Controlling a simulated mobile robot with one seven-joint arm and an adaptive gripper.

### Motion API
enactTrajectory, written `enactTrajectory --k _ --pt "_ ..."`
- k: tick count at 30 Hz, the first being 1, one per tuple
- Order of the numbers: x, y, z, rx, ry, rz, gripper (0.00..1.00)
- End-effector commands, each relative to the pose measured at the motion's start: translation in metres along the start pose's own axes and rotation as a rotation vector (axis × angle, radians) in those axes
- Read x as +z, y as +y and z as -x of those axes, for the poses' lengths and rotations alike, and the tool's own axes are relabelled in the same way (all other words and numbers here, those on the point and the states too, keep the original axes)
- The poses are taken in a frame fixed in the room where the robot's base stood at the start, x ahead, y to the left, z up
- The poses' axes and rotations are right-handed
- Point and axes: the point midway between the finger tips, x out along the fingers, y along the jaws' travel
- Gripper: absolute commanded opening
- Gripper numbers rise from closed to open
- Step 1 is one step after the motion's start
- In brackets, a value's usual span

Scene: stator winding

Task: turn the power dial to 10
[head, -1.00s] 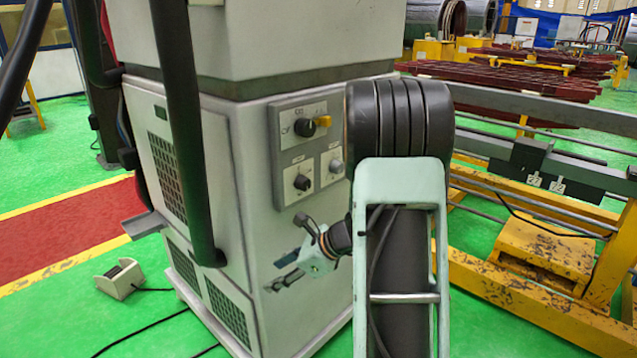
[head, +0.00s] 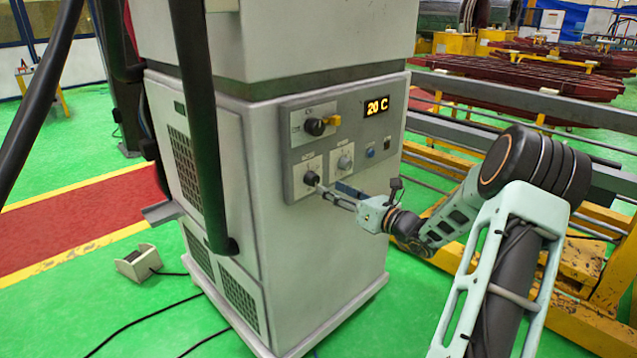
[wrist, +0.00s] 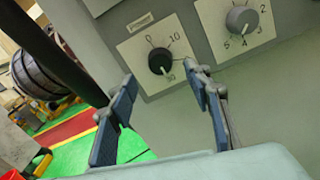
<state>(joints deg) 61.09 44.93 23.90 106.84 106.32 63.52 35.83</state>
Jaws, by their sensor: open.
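The black dial (head: 311,178) is the lower left knob on the machine's front panel (head: 388,90). In the wrist view the black dial (wrist: 161,61) sits on a pale plate with 0 at upper left, 10 at upper right and 30 below. A white mark shows at its lower edge, near the 30. My gripper (head: 325,190) is at the panel, close to the dial. In the wrist view my gripper (wrist: 163,80) is open, its fingers to either side below the dial. I cannot tell whether they touch it.
A grey knob (wrist: 242,19) with numbers 2 to 5 visible is right of the black dial. Above are a black and yellow switch (head: 318,127) and a display (head: 377,105) reading 20 C. A black vertical tube (head: 200,130) stands left of the panel.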

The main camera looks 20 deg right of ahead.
Motion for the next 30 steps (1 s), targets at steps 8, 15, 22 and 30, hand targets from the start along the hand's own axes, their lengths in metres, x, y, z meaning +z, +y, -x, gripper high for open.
enactTrajectory --k 8,15,22,30 --pt "-0.001 0.001 -0.05 0.001 0.001 -0.001 0.46" --pt "-0.001 0.0 -0.065 0.0 0.002 0.0 0.46" --pt "-0.001 0.0 -0.066 0.0 0.002 0.0 0.46" --pt "-0.001 0.0 -0.066 0.0 0.002 0.0 0.18"
